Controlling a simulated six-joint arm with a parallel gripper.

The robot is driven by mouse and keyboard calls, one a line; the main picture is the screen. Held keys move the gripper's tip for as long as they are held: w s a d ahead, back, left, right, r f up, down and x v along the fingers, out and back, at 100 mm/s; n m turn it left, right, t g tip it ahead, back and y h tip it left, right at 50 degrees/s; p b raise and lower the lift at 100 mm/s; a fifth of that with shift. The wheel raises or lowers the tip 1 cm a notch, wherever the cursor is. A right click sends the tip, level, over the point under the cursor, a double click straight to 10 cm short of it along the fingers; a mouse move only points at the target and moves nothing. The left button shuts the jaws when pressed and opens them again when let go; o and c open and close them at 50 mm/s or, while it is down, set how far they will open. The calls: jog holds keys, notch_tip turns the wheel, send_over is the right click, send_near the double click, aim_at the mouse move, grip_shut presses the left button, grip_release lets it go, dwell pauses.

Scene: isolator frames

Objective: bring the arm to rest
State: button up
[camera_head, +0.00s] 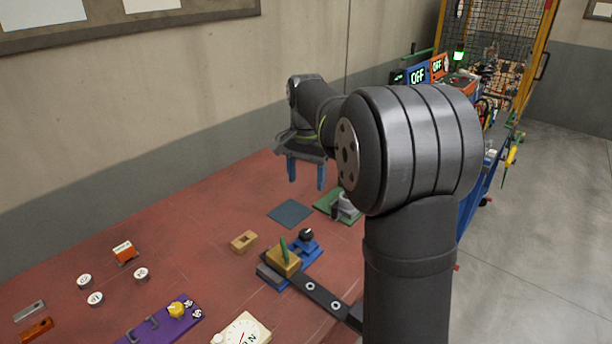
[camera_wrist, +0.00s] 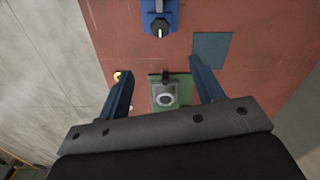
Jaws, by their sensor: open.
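My gripper (camera_head: 306,173) hangs above the far part of the red table (camera_head: 190,226), with its two blue fingers pointing down. In the wrist view my gripper (camera_wrist: 163,84) shows its fingers spread wide apart, with nothing held between them. Below and between the fingers is a grey fixture with a round ring (camera_wrist: 165,98) on a green plate (camera_wrist: 157,86), apart from the fingers. My arm's dark links cover part of the table's right side in the head view.
A blue mat (camera_head: 290,213) lies below my gripper. A wooden block with a green peg (camera_head: 284,258) sits beside a blue base with a black knob (camera_head: 307,238). A purple panel (camera_head: 160,322), a dial (camera_head: 241,331) and small discs are at the near left. A wall runs behind.

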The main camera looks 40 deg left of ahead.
aim_at(306, 233)
dwell(0.5)
notch_tip(306, 233, down, 18)
jog(key=shift+r, duration=0.25)
dwell(0.3)
jog(key=shift+r, duration=0.1)
